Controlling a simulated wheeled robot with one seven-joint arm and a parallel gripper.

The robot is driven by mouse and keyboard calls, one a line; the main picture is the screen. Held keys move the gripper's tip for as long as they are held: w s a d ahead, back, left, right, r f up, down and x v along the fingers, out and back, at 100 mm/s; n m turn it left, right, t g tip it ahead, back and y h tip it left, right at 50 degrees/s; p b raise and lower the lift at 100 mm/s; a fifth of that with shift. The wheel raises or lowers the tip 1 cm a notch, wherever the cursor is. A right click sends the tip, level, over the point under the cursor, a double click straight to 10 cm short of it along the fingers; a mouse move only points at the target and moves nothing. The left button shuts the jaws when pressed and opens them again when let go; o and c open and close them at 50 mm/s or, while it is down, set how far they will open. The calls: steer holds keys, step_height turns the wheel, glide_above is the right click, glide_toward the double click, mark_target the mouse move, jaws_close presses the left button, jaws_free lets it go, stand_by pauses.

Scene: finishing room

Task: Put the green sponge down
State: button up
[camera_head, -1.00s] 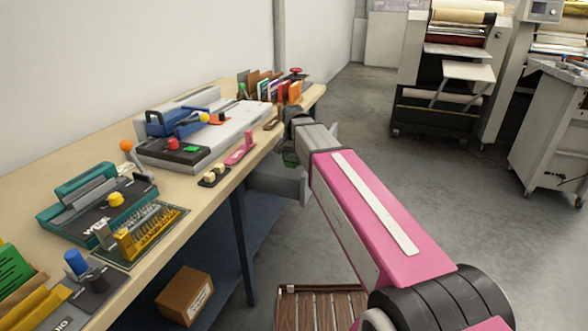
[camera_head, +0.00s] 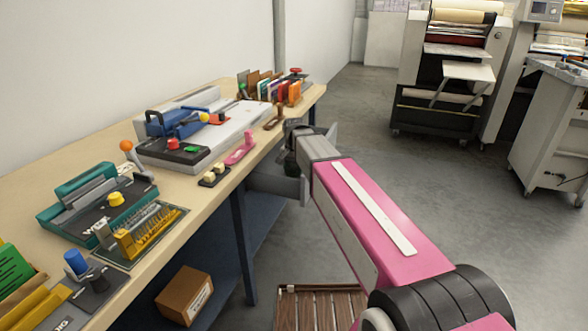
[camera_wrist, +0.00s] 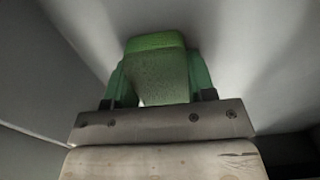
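The green sponge (camera_wrist: 158,78) shows in the wrist view between the two green fingers of my gripper (camera_wrist: 158,88), which appears shut on it. Grey surfaces surround the sponge there, and I cannot tell whether it touches any of them. In the head view my arm reaches to the bench's right-hand edge. Its end is low between grey panels (camera_head: 276,182) that look like the sides of an open bin. My fingertips and the sponge are hidden in the head view.
The long wooden bench (camera_head: 205,198) holds a teal punch (camera_head: 85,205), a blue-handled machine (camera_head: 178,125), a pink stapler-like tool (camera_head: 240,150) and upright files (camera_head: 270,88). A cardboard box (camera_head: 185,296) sits on the lower shelf.

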mark_target(294, 167)
steer(key=o, duration=0.3)
steer(key=shift+o, duration=0.2)
steer(key=shift+r, duration=0.15)
step_height(294, 167, up, 12)
stand_by(0.3)
